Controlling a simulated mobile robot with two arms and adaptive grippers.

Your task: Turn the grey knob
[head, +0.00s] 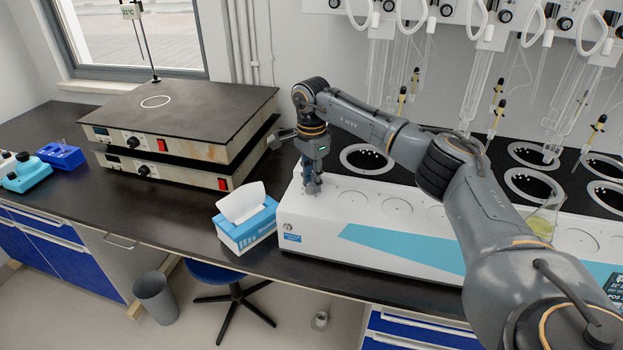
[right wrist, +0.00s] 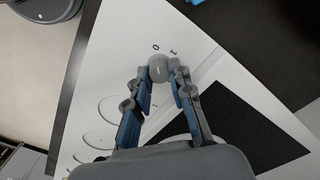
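The grey knob (right wrist: 160,68) is a small round piece on the white top of the multi-distiller (right wrist: 200,40), and shows in the right wrist view. My right gripper (right wrist: 160,75) has one fingertip at each side of the knob, apparently touching it, with no clear gap. In the head view my right gripper (head: 312,187) points down at the left end of the distiller's white base (head: 370,232) and hides the knob. My left gripper is not in view.
A blue-and-white tissue box (head: 245,222) stands left of the distiller. Stacked hot plates (head: 180,125) stand behind it. A flask with yellowish liquid (head: 542,220) is at the right. Glassware hangs above the black top. The dark bench is clear near the tissue box.

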